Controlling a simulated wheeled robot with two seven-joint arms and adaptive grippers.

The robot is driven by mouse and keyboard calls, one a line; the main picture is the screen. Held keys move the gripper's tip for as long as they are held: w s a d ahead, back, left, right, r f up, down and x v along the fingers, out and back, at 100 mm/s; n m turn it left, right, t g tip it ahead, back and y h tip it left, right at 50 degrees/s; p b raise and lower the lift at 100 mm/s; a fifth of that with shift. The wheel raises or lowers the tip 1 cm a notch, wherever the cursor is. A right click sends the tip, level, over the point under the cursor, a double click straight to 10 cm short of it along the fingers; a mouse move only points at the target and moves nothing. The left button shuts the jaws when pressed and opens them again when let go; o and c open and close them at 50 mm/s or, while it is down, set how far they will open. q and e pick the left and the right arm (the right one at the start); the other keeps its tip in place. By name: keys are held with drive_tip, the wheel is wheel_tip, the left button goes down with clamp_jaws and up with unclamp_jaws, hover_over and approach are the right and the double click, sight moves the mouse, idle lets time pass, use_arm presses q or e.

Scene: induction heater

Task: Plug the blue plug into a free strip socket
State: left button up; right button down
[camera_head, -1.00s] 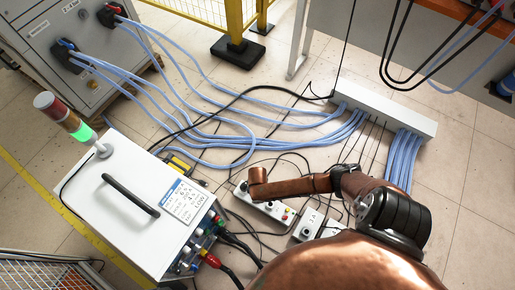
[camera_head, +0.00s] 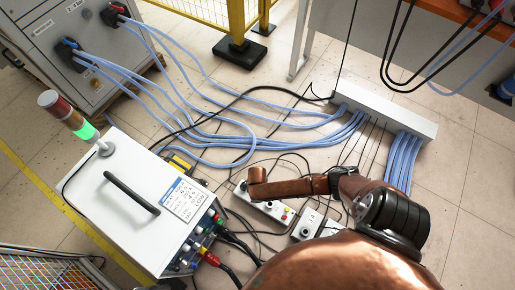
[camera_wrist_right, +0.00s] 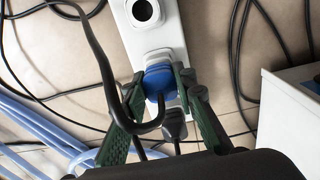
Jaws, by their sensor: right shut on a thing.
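The blue plug (camera_wrist_right: 158,80) is between the green fingers of my right gripper (camera_wrist_right: 160,82) in the right wrist view, and the gripper is shut on it. The plug is over the white socket strip (camera_wrist_right: 178,35), at or just above a socket place. I cannot tell whether its pins are in. An open round socket (camera_wrist_right: 146,12) shows farther along the strip. A dark plug (camera_wrist_right: 174,124) is just below the blue one. In the head view the strip (camera_head: 272,210) lies beside my right arm, whose gripper is hidden there. My left gripper is not in view.
A white heater unit (camera_head: 135,215) with a signal lamp stands left of the strip. A second white block (camera_head: 306,226) lies to the right. Black cables and blue hoses (camera_head: 215,140) cross the floor. A grey channel (camera_head: 385,112) lies behind.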

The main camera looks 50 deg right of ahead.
drive_tip(key=shift+f+b, duration=0.3)
drive_tip(key=shift+f, duration=0.35)
idle(0.5)
drive_tip(key=c, duration=1.5)
unclamp_jaws()
wheel_tip(320, 180, up, 12)
drive_tip(key=shift+r, duration=0.1)
